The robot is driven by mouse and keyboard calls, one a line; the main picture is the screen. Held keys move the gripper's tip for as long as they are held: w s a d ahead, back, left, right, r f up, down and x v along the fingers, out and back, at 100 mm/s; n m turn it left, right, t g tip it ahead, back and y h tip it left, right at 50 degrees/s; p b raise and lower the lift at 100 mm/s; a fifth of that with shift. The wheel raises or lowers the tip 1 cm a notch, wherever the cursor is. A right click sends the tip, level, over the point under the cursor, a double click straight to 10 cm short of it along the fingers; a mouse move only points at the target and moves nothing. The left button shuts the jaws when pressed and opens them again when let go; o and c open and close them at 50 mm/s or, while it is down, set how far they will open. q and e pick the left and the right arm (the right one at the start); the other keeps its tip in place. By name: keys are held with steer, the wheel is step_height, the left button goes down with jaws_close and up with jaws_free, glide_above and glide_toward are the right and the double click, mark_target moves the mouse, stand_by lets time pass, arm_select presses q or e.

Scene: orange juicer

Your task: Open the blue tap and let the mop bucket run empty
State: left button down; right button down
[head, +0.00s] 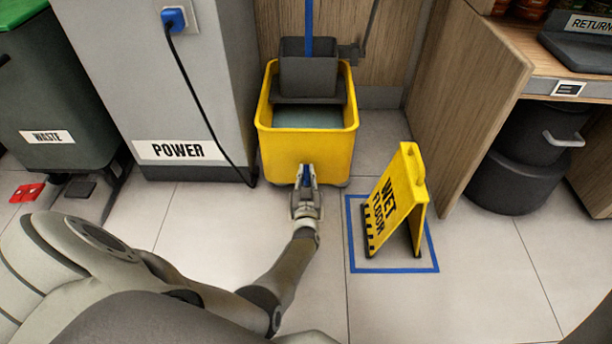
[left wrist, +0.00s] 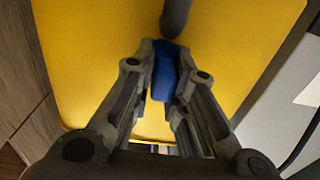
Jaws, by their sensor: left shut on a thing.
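The yellow mop bucket (head: 275,155) stands on the floor near the middle of the head view, with greenish water (head: 308,117) visible inside. My left gripper (head: 306,178) is at the bucket's front wall, shut on the blue tap (head: 306,172). In the left wrist view, the blue tap (left wrist: 164,75) sits between the fingers (left wrist: 164,88), in front of the yellow wall (left wrist: 100,40). A dark rounded part (left wrist: 176,18) shows just above the tap. I cannot see any water running out. My right gripper is not in view.
A yellow wet floor sign (head: 395,200) stands in a blue taped square (head: 395,270) right of my left arm. A grey power cabinet (head: 175,100) with a black cable is on the left. A dark wringer (head: 308,75) sits on the bucket. Floor is open at lower right.

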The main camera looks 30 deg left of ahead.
arm_select(q)
steer(key=c, duration=1.7)
jaws_free()
steer(key=shift+a, duration=0.1)
